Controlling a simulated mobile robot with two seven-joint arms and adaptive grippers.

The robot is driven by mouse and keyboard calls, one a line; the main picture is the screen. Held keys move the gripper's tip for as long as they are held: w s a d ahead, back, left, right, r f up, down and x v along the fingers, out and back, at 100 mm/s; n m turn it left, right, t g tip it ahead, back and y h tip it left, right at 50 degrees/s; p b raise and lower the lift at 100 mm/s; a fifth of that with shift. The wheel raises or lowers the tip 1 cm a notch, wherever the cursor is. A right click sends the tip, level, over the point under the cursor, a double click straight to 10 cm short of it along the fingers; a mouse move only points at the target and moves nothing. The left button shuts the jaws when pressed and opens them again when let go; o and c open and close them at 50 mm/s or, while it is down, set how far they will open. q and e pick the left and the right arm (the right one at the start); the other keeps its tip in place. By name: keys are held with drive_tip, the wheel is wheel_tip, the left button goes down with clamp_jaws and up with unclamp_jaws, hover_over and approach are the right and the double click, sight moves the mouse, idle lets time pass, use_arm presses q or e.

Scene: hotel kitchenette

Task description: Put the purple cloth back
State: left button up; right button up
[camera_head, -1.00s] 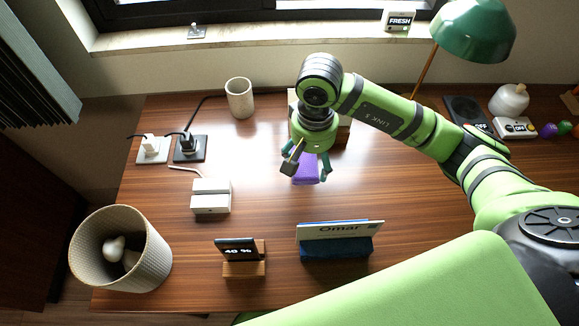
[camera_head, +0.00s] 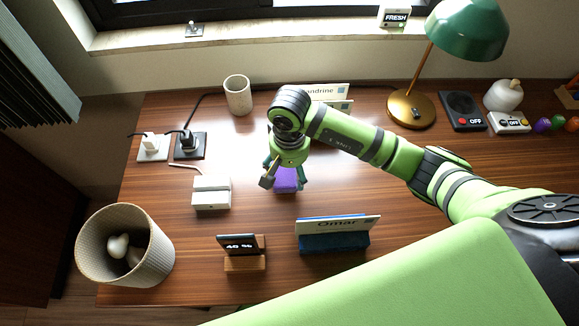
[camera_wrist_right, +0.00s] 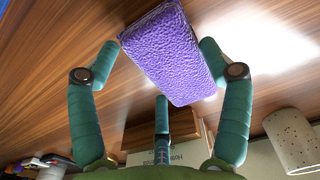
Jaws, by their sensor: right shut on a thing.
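The purple cloth (camera_head: 285,180) looks like a textured purple block. It is in my right gripper (camera_head: 285,172), over the middle of the wooden desk. In the right wrist view the cloth (camera_wrist_right: 172,52) sits between the green fingers of the right gripper (camera_wrist_right: 163,68), which are shut on it. I cannot tell whether its far end touches the desk. My left gripper is not in view.
A white dock (camera_head: 211,192) stands close left of the cloth. The "Omar" card holder (camera_head: 333,240) and phone stand (camera_head: 244,262) are nearer the front. A cup (camera_head: 238,96), name cards (camera_head: 327,91) and lamp (camera_head: 411,108) stand behind. A waste bin (camera_head: 124,245) is at left.

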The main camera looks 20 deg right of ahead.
sight(290, 171)
drive_tip(key=o, duration=1.1)
drive_tip(key=shift+c, duration=0.2)
drive_tip(key=shift+r+p, duration=0.25)
drive_tip(key=shift+p, duration=0.2)
wheel_tip(290, 171, up, 12)
drive_tip(key=b, duration=0.2)
drive_tip(key=shift+f, duration=0.15)
